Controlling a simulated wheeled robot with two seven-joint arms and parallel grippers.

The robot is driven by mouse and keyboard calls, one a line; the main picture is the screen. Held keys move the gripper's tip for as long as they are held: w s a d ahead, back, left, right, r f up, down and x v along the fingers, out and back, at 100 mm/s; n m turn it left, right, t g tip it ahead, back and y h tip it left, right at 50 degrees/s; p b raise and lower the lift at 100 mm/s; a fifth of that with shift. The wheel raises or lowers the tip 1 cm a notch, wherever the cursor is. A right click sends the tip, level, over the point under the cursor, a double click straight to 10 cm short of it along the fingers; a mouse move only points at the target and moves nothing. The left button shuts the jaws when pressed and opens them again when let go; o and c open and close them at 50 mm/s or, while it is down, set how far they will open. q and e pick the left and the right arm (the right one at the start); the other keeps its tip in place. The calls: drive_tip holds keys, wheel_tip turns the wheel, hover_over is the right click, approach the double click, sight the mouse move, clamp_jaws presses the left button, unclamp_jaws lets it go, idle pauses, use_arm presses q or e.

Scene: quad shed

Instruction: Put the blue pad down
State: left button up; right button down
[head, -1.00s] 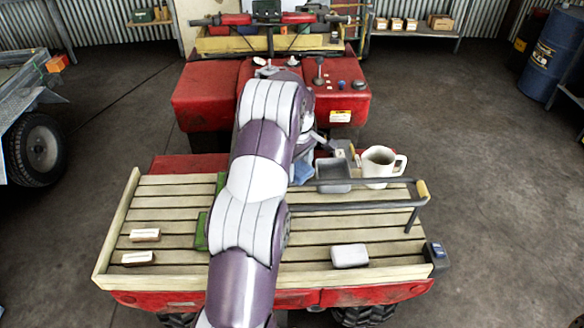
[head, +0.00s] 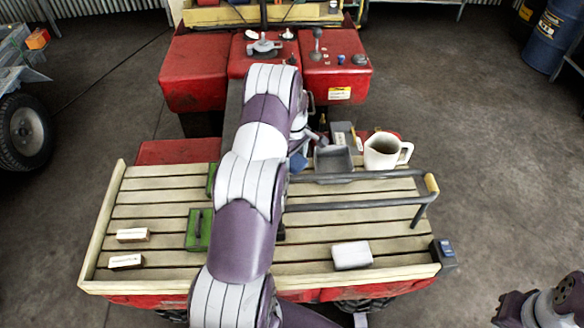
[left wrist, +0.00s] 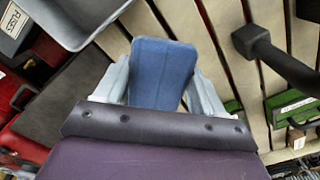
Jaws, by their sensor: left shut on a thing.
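The blue pad (left wrist: 160,72) is gripped between the two pale grey fingers of my left gripper (left wrist: 163,80) in the left wrist view. The light wooden slats of the rack show behind it. I cannot tell whether the pad touches them. In the head view a small blue part of the pad (head: 297,162) shows beside my left gripper (head: 300,152), left of the grey tray (head: 333,160). My own arm hides most of the gripper there. A piece of my right arm shows at the lower right corner, but its fingers do not show.
The slatted rack (head: 150,197) bears a white mug (head: 384,152), a white block (head: 352,255), two small pale boxes (head: 132,235) and green pieces (head: 199,230). A dark rail (head: 360,204) crosses its right half. Bare slats lie around the white block.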

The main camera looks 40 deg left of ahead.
use_arm(q)
wheel_tip(320, 180, down, 4)
drive_tip(key=shift+f+p, duration=0.2)
drive_tip(key=shift+p, duration=0.55)
drive_tip(key=shift+f, duration=0.45)
drive_tip(key=shift+f+b, duration=0.2)
drive_tip(key=shift+b, duration=0.1)
drive_tip(key=o, duration=0.9)
drive_tip(key=shift+r, duration=0.1)
drive_tip(key=shift+o, duration=0.2)
